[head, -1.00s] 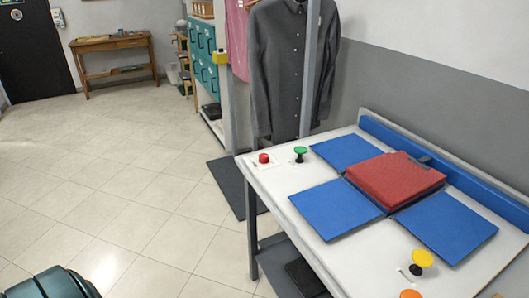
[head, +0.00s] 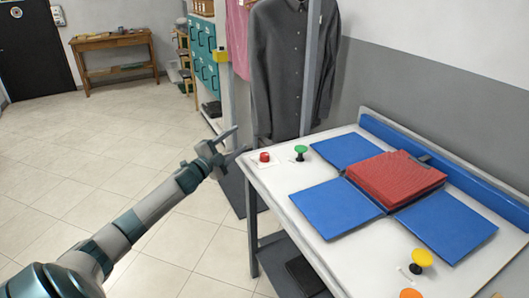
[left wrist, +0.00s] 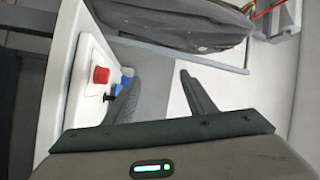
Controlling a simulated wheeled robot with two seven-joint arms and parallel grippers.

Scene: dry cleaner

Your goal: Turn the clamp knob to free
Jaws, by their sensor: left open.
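Several coloured knobs stand on the white table (head: 290,182); I cannot tell which is the clamp knob. A yellow knob (head: 421,259) and an orange knob (head: 411,294) are at the front right. My left gripper (head: 240,140) is open and empty, just left of the red knob and apart from it. In the left wrist view the red knob (left wrist: 101,75) is left of the fingers (left wrist: 160,88); one finger partly hides things behind it. My right gripper is not in view.
Blue panels (head: 335,207) and a red folded cloth (head: 397,178) lie on the table. A dark shirt (head: 290,70) hangs behind the corner, near a grey post (head: 309,75). A blue rail (head: 440,167) runs along the back. Floor on the left is open.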

